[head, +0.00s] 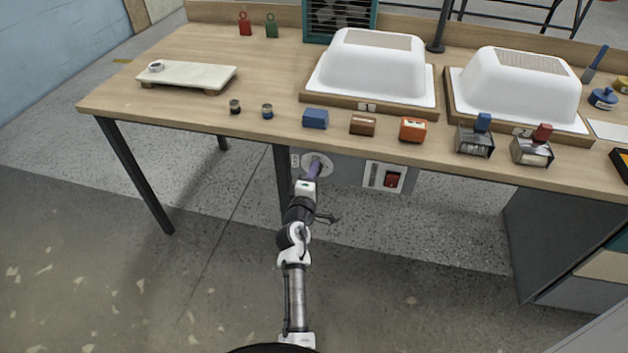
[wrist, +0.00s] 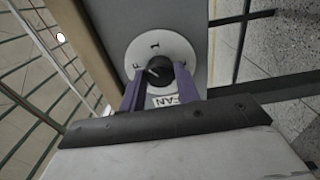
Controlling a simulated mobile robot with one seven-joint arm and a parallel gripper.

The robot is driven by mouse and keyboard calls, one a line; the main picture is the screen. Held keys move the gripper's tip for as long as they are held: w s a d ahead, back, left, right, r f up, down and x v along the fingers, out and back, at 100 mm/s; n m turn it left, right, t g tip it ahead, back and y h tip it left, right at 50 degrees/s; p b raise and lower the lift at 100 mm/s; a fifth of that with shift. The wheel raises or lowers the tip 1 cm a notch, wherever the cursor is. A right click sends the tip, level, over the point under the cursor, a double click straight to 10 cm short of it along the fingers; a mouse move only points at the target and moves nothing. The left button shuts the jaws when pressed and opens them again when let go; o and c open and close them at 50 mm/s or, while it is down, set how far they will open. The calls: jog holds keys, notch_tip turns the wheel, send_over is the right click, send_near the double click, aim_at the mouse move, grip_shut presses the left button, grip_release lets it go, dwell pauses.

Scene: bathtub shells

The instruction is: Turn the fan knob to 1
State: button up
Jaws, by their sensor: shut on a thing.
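The fan knob (wrist: 164,66) is a black round knob on a white dial plate (wrist: 178,44), in the middle top of the wrist view. A white pointer line shows on the knob, slanting toward the left of the dial. A mark like a 1 is at the top of the dial and another mark is at the left. A FAN label (wrist: 167,100) lies below, partly covered. My gripper (wrist: 159,72) has purple fingers on either side of the knob and is shut on it. In the head view the gripper (head: 314,168) hides the knob, under the table's front edge.
A red switch (head: 392,180) sits on the panel right of the dial. The wooden table (head: 200,112) above carries small blocks, white tub shells (head: 372,65) and a fan (head: 340,18) at the back. A black table leg (head: 282,180) stands just left of the dial.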

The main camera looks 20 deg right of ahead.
jog(key=shift+m+b, duration=2.95)
jog(key=shift+m, duration=0.85)
jog(key=o, duration=1)
jog(key=b+v, duration=0.2)
jog(key=v, duration=1.1)
jog(key=shift+s+a, duration=0.25)
jog(key=shift+s, duration=0.05)
